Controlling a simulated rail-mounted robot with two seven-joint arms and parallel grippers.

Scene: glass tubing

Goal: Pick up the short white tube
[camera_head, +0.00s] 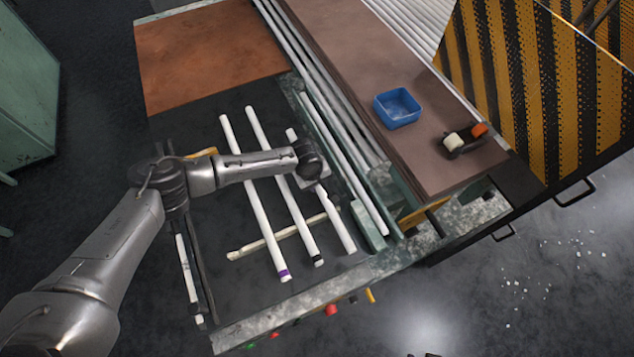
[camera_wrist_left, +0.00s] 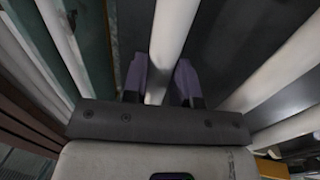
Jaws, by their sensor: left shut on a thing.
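The short white tube (camera_head: 338,222) is the rightmost of three slanted white tubes on the dark mat of the bench in the head view. It has no coloured band that I can see. My left gripper (camera_head: 318,182) is over its upper half and hides part of it. In the left wrist view the white tube (camera_wrist_left: 172,32) runs between the two purple-grey fingers of my left gripper (camera_wrist_left: 160,84), which are shut on it. I cannot tell whether the tube is clear of its support. My right gripper is not in view.
A purple-banded white tube (camera_head: 262,220) and a black-banded white tube (camera_head: 296,212) lie to the left. A pale crossbar (camera_head: 250,248) passes near them. A metal rail (camera_head: 345,165) borders the mat at right. A blue bin (camera_head: 397,107) stands on the brown surface beyond.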

